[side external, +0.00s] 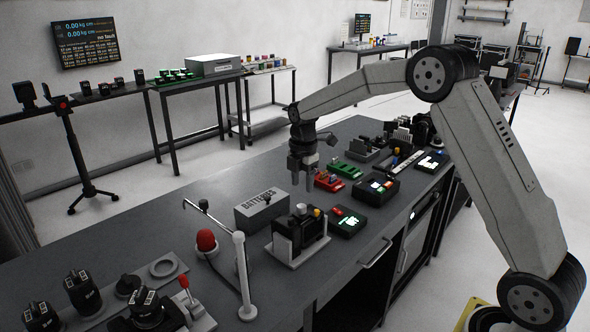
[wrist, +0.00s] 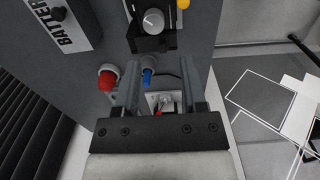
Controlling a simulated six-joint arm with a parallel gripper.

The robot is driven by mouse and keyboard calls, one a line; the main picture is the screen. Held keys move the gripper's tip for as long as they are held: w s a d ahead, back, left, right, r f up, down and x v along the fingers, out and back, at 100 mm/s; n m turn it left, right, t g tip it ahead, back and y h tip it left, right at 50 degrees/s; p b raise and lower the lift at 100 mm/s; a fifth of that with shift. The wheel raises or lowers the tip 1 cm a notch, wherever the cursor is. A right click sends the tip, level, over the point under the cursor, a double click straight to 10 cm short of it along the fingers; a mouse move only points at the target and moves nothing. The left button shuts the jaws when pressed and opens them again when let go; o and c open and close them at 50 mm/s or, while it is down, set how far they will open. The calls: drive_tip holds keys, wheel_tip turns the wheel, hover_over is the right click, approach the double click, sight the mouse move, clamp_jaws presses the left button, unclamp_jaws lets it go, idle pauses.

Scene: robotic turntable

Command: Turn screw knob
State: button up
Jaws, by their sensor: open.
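My gripper (side external: 302,181) points down above the bench, behind the black device, with its two fingers apart and nothing between them. In the wrist view the fingers (wrist: 160,72) are also spread. A grey round knob (wrist: 153,21), apparently the screw knob, sits on top of a black device (wrist: 150,43) near the upper middle of the wrist view. In the side view the knob (side external: 301,209) shows small on the black device (side external: 307,229), which stands in a light bracket. The gripper is apart from it. A yellow knob (wrist: 183,4) is beside it.
The BATTERIES box (side external: 262,209) stands beside the device. A red lamp (side external: 206,241) and a tall white post (side external: 242,275) stand nearer the camera. A small lit green-and-black unit (side external: 346,222) and red and green blocks (side external: 330,181) lie to the right. Bare bench lies left of the box.

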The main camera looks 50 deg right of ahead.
sight(302, 206)
drive_tip(key=shift+w+d+n, duration=0.35)
drive_tip(key=shift+w+n, duration=0.05)
drive_tip(key=shift+n, duration=0.1)
drive_tip(key=shift+f, duration=3.9)
clamp_jaws()
